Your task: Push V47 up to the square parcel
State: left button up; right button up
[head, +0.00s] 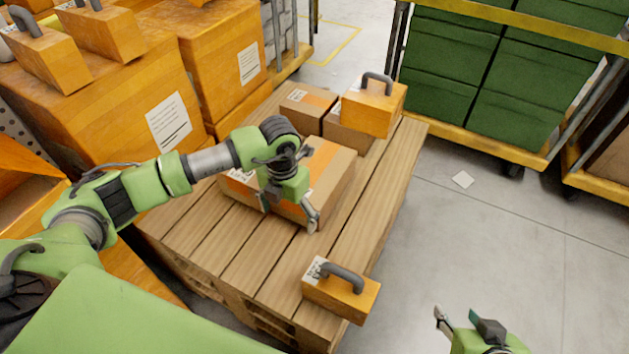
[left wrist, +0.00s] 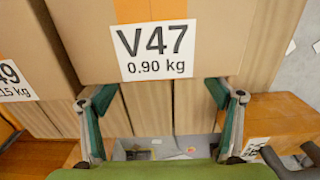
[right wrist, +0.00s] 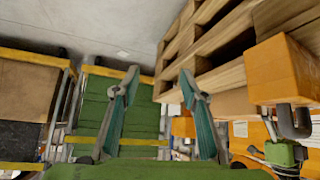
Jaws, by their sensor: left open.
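V47 is a brown cardboard box with orange tape (head: 332,165), lying on the wooden pallet. Its white label reading V47, 0.90 kg shows in the left wrist view (left wrist: 152,50). My left gripper (head: 290,208) is open at the near side of V47, its fingers spread below the label in the left wrist view (left wrist: 162,92). I cannot tell whether it touches. Two smaller cartons, one at the left (head: 305,103) and one (head: 346,133) partly under an orange case, stand behind V47; I cannot tell which is the square parcel. My right gripper (head: 462,325) is open and empty, off the pallet.
Another carton with a label ending in 49 (left wrist: 15,78) adjoins V47 on the left. Orange handled cases stand at the pallet's back (head: 373,108) and front corner (head: 340,293). Large orange boxes (head: 150,100) line the left. Green crates (head: 510,80) fill a cart at right.

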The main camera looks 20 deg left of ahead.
aim_at(315, 181)
pick_arm(q)
jog(key=shift+w+d+b, duration=0.15)
jog(key=shift+w+b, duration=0.3)
jog(key=shift+w, duration=0.55)
jog(key=shift+w+b, duration=0.3)
jog(key=shift+w, duration=0.3)
jog(key=shift+w+d, duration=0.15)
jog(key=shift+w, duration=0.35)
jog(key=shift+w+d+b, duration=0.1)
jog(key=shift+w+b, duration=0.65)
jog(key=shift+w, duration=0.15)
pick_arm(e)
jog(key=w+a+r+t+y, duration=0.2)
jog(key=w+a+r+t, duration=0.2)
jog(key=w+r+t, duration=0.4)
notch_tip(315, 181, up, 5)
jog(key=shift+w+r+y, duration=0.1)
jog(key=shift+w+y, duration=0.2)
jog(key=shift+w, duration=0.35)
pick_arm(q)
jog(key=shift+w, duration=0.45)
pick_arm(e)
jog(key=shift+w+a+r+n+t, duration=0.1)
jog(key=shift+a+r+n+t, duration=0.1)
jog(key=shift+r+t, duration=0.35)
jog(key=shift+w+a+r+n+t, duration=0.15)
jog(key=shift+r+t, duration=0.1)
jog(key=shift+r, duration=0.5)
